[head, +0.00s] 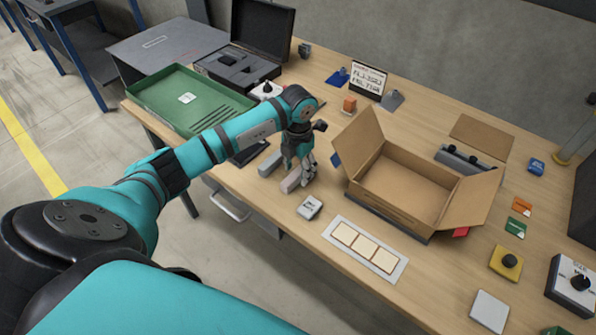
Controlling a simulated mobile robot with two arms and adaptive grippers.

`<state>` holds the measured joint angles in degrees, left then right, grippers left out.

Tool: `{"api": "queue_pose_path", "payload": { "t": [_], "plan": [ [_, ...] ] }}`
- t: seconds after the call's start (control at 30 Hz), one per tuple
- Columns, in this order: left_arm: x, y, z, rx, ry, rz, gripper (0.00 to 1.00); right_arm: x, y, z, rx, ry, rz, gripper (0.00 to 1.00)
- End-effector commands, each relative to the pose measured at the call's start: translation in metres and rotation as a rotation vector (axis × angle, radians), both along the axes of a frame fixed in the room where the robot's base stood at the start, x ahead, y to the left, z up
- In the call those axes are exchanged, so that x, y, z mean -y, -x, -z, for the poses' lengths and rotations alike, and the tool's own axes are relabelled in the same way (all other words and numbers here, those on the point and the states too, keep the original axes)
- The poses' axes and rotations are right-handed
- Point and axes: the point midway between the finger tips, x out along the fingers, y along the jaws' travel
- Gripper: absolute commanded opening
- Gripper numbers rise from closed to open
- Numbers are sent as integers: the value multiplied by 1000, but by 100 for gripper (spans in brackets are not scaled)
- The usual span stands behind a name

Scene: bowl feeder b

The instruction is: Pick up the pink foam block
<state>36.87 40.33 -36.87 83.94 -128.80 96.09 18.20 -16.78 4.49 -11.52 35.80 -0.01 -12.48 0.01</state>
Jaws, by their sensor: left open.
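A pale pinkish block (291,181), which looks like the pink foam block, lies on the wooden table at the near edge in the head view. My left gripper (299,172) points down over the table right by this block, with its fingers apart. The fingers partly overlap the block's far end; I cannot tell whether they touch it. A similar grey block (269,164) lies just left of the gripper. My right gripper is not in view.
An open cardboard box (397,191) stands close right of the gripper. A green tray (160,92) and an open black case (236,66) are at the back left. A small white device (309,207) and a panel with three pale squares (337,252) lie nearer.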

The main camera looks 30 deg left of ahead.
Motion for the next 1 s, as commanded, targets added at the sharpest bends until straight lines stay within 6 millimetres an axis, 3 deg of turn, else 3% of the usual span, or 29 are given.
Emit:
{"api": "queue_pose_path", "payload": {
  "t": [0.13,0.37,0.73,1.0],
  "plan": [
    [0,-1,13,1,0,-1,51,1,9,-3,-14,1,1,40],
    [-1,-1,15,3,-1,-1,51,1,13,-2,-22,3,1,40],
    [-1,-1,15,3,-1,-1,4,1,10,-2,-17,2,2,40],
    [-1,-1,14,3,-1,-1,2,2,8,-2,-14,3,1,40]
  ]
}}
